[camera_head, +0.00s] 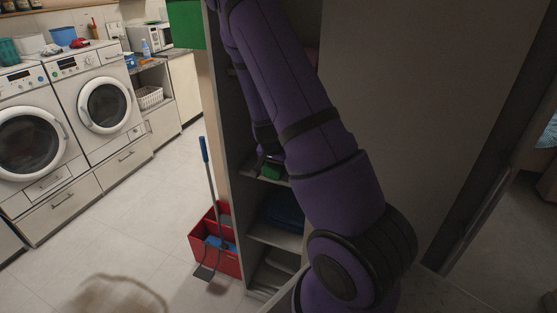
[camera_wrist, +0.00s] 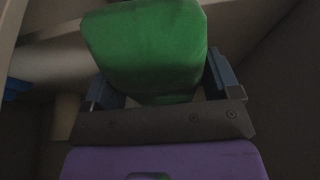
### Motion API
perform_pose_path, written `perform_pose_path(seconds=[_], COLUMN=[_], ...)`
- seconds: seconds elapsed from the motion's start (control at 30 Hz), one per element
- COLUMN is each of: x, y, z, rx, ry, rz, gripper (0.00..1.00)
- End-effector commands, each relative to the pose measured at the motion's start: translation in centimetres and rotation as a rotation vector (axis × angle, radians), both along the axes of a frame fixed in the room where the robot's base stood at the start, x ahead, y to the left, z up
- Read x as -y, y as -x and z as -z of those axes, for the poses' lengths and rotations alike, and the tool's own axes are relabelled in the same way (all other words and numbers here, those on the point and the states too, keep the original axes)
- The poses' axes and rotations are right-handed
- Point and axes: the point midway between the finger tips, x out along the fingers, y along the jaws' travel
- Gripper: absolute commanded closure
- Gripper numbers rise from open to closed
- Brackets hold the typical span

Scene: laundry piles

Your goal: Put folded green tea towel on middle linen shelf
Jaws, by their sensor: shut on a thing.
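The folded green tea towel (camera_wrist: 150,48) is held between the two fingers of my gripper (camera_wrist: 160,85) in the wrist view. My gripper (camera_head: 268,160) is partly hidden there behind my purple arm. I cannot tell whether the towel touches the shelf board.
A dark blue folded cloth (camera_head: 285,209) lies in the compartment below. Two washing machines (camera_head: 105,104) are at the left. A grey panel (camera_head: 410,110) stands right of my arm. The floor between is mostly clear.

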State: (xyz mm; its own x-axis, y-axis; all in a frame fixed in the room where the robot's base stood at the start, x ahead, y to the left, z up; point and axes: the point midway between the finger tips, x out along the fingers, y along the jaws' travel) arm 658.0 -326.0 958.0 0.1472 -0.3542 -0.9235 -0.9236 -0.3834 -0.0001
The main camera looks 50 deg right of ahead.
Motion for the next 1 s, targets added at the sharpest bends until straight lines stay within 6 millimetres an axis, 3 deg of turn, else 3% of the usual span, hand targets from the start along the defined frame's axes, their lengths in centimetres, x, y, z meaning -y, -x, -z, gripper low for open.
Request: perform_pose_path(seconds=[0.1,0.33,0.6,0.8,1.0], x=[2.2,4.8,6.1,6.0,5.9], y=[-1.9,-4.5,-5.7,-5.5,-5.6], z=[0.3,0.6,0.8,3.8,4.3], rx=[0.0,0.0,0.0,-0.004,0.0], ry=[0.001,0.001,0.0,-0.002,0.0], rz=[0.002,0.001,0.001,0.001,0.0], gripper=[0.41,0.41,0.41,0.41,0.41])
